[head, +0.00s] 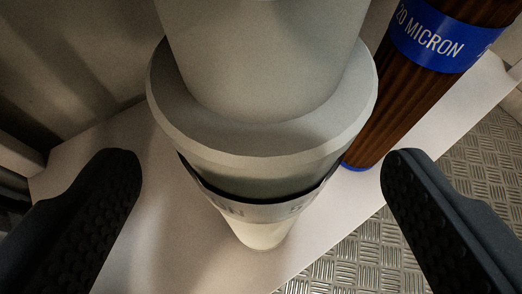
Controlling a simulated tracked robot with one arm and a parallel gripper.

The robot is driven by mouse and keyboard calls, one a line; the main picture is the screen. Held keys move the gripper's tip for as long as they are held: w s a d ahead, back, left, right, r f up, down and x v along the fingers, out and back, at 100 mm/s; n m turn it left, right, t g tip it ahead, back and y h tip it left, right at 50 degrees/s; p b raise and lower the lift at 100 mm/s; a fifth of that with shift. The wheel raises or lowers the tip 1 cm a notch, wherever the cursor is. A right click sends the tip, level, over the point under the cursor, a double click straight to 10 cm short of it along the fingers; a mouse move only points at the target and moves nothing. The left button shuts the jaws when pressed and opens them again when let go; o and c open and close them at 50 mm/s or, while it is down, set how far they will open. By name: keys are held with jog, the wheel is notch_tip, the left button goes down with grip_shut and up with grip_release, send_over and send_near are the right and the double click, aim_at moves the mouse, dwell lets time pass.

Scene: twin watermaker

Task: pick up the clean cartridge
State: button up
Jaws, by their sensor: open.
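A pale grey, round, stepped object (262,125) stands upright in the middle of the head view, very close to the camera. It has a wide collar, a grey band with partly hidden lettering and a cream lower part. Its top is cut off by the frame. I cannot tell whether it is the clean cartridge. A brown pleated cartridge (385,110) with a blue "20 MICRON" label stands behind it to the right, its top out of view. My gripper (262,165) is open, with one black padded finger on each side of the pale object, apart from it.
Both stand on a white surface (160,235), whose edge runs diagonally at the right. Beyond that edge is a metal tread-plate floor (425,205). A pale wall panel (75,65) is at the back left. The brown cartridge is near the right finger.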

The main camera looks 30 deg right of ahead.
jog(key=x, duration=0.2)
jog(key=b+x, duration=0.1)
jog(key=x, duration=0.1)
jog(key=shift+w+d+r, duration=0.2)
jog(key=shift+w+r, duration=0.05)
jog(key=shift+w, duration=0.05)
jog(key=shift+s, duration=0.15)
jog(key=c, duration=1.5)
jog(key=shift+o, duration=0.2)
jog(key=shift+f, duration=0.1)
jog(key=shift+a, duration=0.1)
